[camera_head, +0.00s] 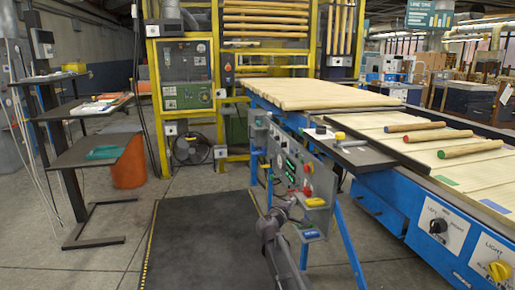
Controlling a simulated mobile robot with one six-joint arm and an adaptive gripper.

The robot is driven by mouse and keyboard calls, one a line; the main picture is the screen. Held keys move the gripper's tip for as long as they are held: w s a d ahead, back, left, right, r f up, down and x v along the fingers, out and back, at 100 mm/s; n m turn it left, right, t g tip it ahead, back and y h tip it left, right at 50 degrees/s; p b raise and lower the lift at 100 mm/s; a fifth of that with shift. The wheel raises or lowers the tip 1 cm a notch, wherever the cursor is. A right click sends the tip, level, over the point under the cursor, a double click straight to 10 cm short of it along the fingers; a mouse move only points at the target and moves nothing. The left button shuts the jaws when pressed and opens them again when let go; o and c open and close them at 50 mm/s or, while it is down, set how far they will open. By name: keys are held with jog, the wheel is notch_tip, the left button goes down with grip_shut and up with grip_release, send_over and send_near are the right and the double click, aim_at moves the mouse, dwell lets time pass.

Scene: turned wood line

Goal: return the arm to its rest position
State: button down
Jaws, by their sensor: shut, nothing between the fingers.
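My arm (277,245) rises from the bottom edge, a little right of the middle. It is dark grey and bent, with its upper part in front of the grey control panel (285,160). My gripper (289,205) is at the arm's far end, small and dark against the panel's lower part. It is shut and I see nothing held in it. Its fingertips are hard to make out, and I cannot tell whether it touches the panel.
A blue-framed bench with pale boards (320,94) runs along the right, with red-, green- and blue-ended turned pieces on it. A dark mat (195,240) lies clear on the floor. Dark shelves (85,150) stand left; a yellow frame (215,60) stands behind.

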jog(key=s+d+f+m+g+y, duration=0.1)
jog(key=s+d+f+m+g, duration=0.4)
jog(key=s, duration=0.3)
jog(key=s+d+f+m+g+y, duration=0.1)
jog(key=s+d+f+m+g, duration=0.25)
jog(key=s+f, duration=0.45)
jog(key=s+a+f+m+g+y, duration=0.1)
jog(key=s+a+f+g+y, duration=0.2)
jog(key=s, duration=0.6)
jog(key=s+a+f+m+g+y, duration=0.1)
jog(key=s+a+m+g+y, duration=0.15)
jog(key=s+y, duration=0.4)
notch_tip(320, 180, up, 31)
jog(key=s+n+h+p, duration=0.1)
jog(key=h+p, duration=0.1)
jog(key=p, duration=3)
jog(key=shift+s+d+g, duration=0.35)
jog(key=shift+d+g, duration=0.05)
jog(key=shift+d, duration=0.05)
jog(key=shift+r, duration=0.1)
